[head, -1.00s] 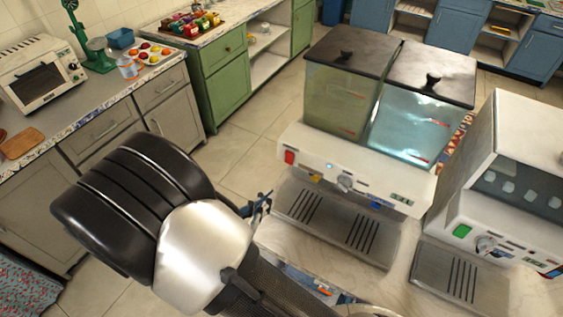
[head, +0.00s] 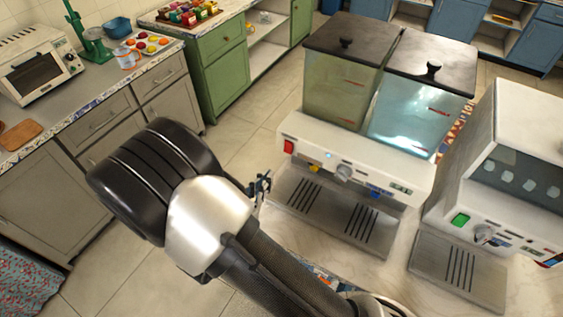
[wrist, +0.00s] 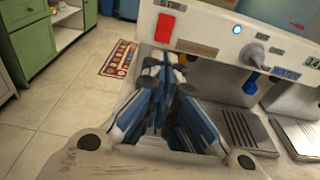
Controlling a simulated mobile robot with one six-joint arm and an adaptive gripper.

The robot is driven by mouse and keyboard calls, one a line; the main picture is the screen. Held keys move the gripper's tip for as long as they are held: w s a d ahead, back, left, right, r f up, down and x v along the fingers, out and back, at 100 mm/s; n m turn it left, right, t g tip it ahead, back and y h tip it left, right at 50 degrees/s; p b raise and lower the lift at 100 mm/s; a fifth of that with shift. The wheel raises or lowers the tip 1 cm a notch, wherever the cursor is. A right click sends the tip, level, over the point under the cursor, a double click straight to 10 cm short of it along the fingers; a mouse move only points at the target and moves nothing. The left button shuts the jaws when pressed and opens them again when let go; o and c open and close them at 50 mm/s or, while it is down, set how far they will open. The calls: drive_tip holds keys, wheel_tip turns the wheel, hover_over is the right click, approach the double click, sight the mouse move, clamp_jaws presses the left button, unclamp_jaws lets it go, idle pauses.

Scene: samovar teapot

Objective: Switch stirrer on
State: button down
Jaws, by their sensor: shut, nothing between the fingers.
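A white drink dispenser with two clear tanks (head: 343,92) stands on the counter. A red rocker switch (head: 289,146) is at the left end of its front panel and also shows in the wrist view (wrist: 165,27). A lit blue light (wrist: 237,29) and a grey knob (wrist: 252,51) are right of it. The small panel labels are too blurred to read surely. My gripper (head: 264,184) is shut and empty, in front of the dispenser's left side, below the red switch. In the wrist view its fingertips (wrist: 163,68) appear just below the switch, apart from it.
A drip tray (head: 330,212) juts out below the panel, right of my gripper. A second white machine with a green switch (head: 460,220) stands at the right. A blue tap lever (wrist: 250,84) hangs under the panel. Open floor lies to the left.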

sight(288, 147)
drive_tip(key=x, duration=0.8)
drive_tip(key=shift+w+d+b, duration=0.2)
drive_tip(key=shift+w+b, duration=0.1)
drive_tip(key=shift+b, duration=0.15)
drive_tip(key=shift+w+d+f, duration=0.15)
drive_tip(key=shift+w, duration=0.15)
